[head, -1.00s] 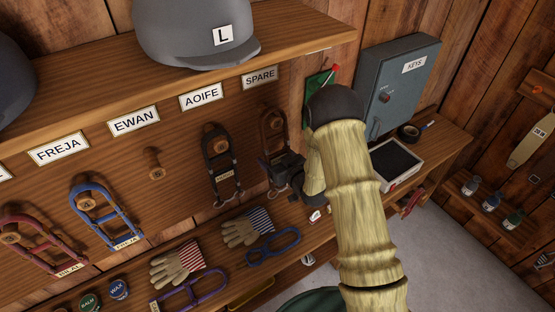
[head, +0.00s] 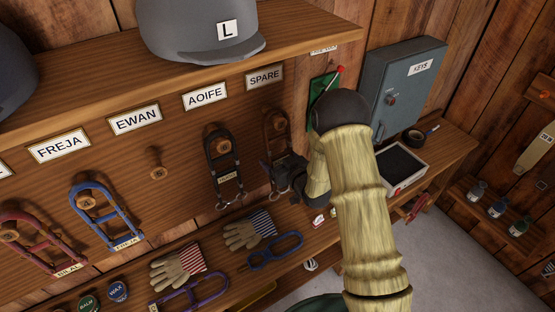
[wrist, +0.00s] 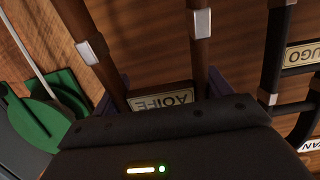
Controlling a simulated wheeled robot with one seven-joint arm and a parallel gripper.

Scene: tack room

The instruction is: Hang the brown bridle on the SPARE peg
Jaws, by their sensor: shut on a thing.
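The brown bridle (head: 274,122) is at the wall below the SPARE label (head: 265,77), its top loop around or just in front of the peg there; I cannot tell which. My gripper (head: 283,166) is shut on its lower end. In the wrist view the brown straps (wrist: 201,50) run up from my gripper (wrist: 165,100), with an AOIFE plate (wrist: 162,99) between the jaws, upside down in this view. The peg is largely hidden by the bridle.
A black bridle (head: 223,160) hangs close on the left below the AOIFE label; its plate reads HUGO (wrist: 303,54). The EWAN peg (head: 157,165) is bare. A green thing (head: 322,89) and grey key box (head: 405,83) are on the right. Gloves (head: 178,268) lie below.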

